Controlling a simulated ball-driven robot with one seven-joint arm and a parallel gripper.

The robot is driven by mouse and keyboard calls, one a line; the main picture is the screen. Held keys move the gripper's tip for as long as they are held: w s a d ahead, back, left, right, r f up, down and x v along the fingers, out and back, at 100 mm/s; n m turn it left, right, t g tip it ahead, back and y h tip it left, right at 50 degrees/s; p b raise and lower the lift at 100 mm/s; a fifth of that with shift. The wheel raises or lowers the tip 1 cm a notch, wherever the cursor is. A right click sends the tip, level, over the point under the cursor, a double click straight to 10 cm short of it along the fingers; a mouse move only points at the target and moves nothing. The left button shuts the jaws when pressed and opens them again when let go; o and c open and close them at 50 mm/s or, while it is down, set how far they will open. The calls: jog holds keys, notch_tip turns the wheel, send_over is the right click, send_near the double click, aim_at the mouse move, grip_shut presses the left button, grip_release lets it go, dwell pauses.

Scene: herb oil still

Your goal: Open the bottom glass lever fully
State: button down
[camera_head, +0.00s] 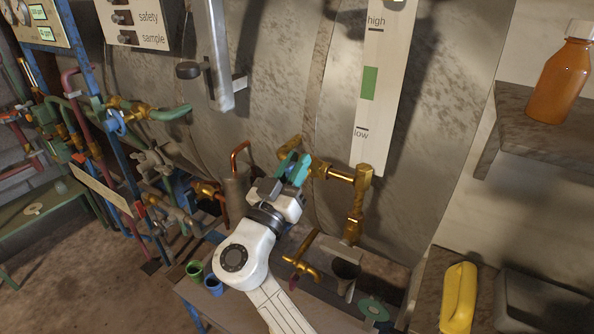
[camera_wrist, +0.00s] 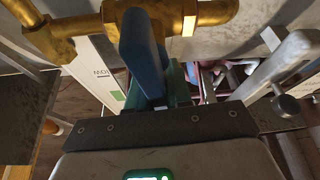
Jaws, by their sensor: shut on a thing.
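The bottom glass lever is a blue, flat handle (camera_wrist: 143,55) in the wrist view, standing in front of a brass fitting (camera_wrist: 190,14). In the head view the brass fitting (camera_head: 345,175) sits at the foot of the level gauge (camera_head: 372,100), which reads high, low and has a green band. My gripper (camera_head: 293,168) is at the left end of this fitting, its teal-green fingers shut on the lever. In the wrist view my gripper (camera_wrist: 165,92) shows a green finger close beside the handle. The fingers and arm partly hide the lever, so its exact angle is hard to tell.
A brass tap (camera_head: 305,258) and a dark funnel-like vessel (camera_head: 345,272) are below right of my gripper. A copper pipe (camera_head: 240,155) rises at left. Green and blue cups (camera_head: 195,270) stand lower left. A yellow bottle (camera_head: 458,298) lies at lower right.

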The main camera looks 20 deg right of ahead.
jog(key=shift+w+a+f+n+t+y+b, duration=0.1)
jog(key=shift+n+t+y+b, duration=0.15)
jog(key=shift+n, duration=0.55)
jog(key=shift+w+a+n+t+y+b, duration=0.1)
jog(key=shift+w+n+t+y+b, duration=0.2)
jog(key=shift+n, duration=0.5)
jog(key=shift+s+a+f+n+t+y+b, duration=0.1)
jog(key=shift+n+t+y, duration=0.2)
jog(key=shift+n, duration=0.5)
jog(key=c, duration=1.1)
grip_release()
jog(key=shift+b+v, duration=1.35)
jog(key=shift+v, duration=4)
jog(key=shift+r, duration=0.1)
